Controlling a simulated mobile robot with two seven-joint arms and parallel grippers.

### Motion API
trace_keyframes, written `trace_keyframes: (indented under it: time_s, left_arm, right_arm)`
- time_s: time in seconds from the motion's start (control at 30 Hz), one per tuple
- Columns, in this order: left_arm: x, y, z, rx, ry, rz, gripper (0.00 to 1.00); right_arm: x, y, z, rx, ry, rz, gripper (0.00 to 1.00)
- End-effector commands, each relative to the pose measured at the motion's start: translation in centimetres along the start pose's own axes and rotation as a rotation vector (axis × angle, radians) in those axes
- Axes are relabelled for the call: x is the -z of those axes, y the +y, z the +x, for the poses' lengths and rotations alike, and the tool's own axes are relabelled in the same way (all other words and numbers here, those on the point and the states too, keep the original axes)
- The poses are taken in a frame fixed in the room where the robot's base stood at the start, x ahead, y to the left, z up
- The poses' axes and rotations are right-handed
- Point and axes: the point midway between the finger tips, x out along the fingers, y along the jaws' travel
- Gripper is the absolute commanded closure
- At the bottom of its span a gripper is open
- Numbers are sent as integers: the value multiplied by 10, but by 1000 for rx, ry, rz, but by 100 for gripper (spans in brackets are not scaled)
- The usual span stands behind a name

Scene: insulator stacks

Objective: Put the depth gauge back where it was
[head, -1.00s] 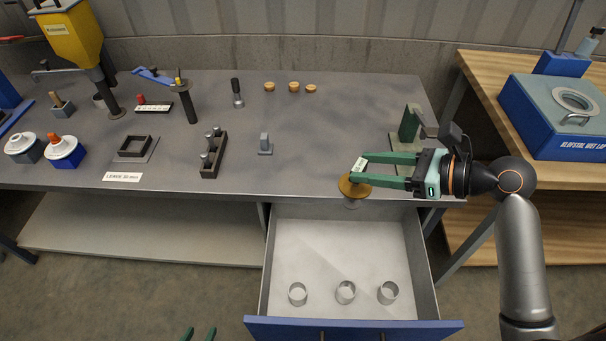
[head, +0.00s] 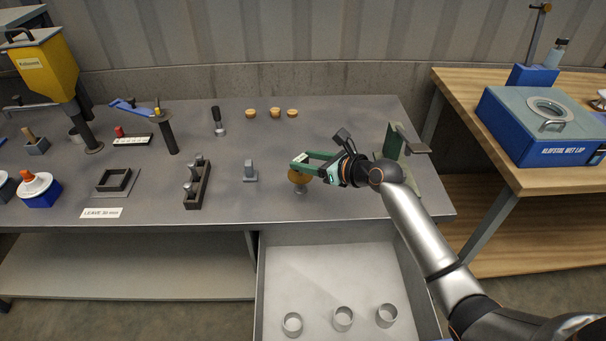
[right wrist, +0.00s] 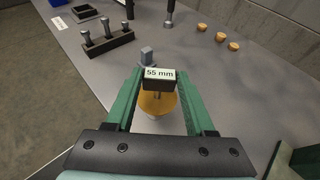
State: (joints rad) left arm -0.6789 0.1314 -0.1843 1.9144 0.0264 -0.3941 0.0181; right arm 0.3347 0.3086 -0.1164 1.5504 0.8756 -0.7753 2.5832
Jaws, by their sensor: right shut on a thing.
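My right gripper (head: 300,161) is above the grey bench, left of the green stand. It is shut on a small black block with a white "55 mm" label (right wrist: 160,74), seen between the green fingers in the right wrist view. A thin rod runs down from the block to an ochre disc (right wrist: 158,104) with a pale stem below; I take this to be the depth gauge (head: 299,177). It looks upright; whether its foot touches the bench I cannot tell. My left gripper is not in view.
A small grey block (head: 250,171) stands just left of the held gauge. A black rack (head: 197,185) with several pegs is further left. The open drawer (head: 263,290) in front holds three metal rings. A green stand (head: 391,142) is at right.

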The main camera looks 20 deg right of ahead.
Motion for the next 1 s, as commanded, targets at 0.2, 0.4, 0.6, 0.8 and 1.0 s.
trace_keyframes:
  time_s: [0.2, 0.4, 0.6, 0.8, 1.0]
  left_arm:
    - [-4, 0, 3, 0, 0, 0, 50]
    - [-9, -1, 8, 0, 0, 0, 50]
    - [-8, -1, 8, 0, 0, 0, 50]
    - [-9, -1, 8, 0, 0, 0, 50]
    - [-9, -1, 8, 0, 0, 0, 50]
  right_arm:
    - [7, 2, 17, -1, -4, 0, 100]
    - [33, 1, 28, 1, -1, 0, 100]
    - [36, 1, 29, 0, -4, 1, 100]
    - [38, 1, 30, 0, -4, 2, 100]
    - [40, 1, 30, 0, -1, 0, 29]
